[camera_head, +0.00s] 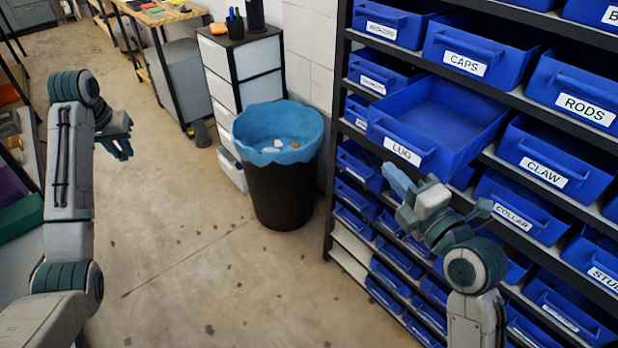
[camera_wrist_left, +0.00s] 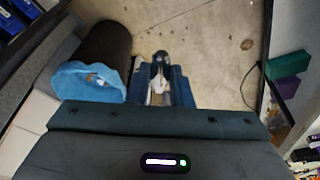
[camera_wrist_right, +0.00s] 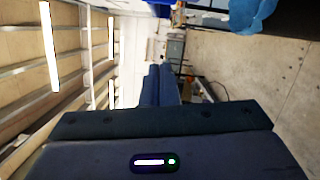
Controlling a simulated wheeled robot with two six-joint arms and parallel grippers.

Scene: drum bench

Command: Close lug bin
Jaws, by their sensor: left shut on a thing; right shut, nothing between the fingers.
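The blue lug bin (camera_head: 440,118), labelled LUG, sticks out of the rack well past its neighbours; the inside that shows looks empty. My right gripper (camera_head: 393,176) is shut and empty, just below and in front of the bin's labelled front; I cannot tell whether it touches. Its closed fingers also show in the right wrist view (camera_wrist_right: 158,85). My left gripper (camera_head: 124,150) is over the floor at the left, far from the bin. In the left wrist view it (camera_wrist_left: 160,88) is shut on a small dark and silver part (camera_wrist_left: 160,68).
The dark rack holds several blue bins around it, such as the CAPS bin (camera_head: 470,55) and CLAW bin (camera_head: 550,155). A black trash can (camera_head: 280,190) with a blue liner stands left of the rack. A white drawer unit (camera_head: 235,75) is behind it. The middle floor is clear.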

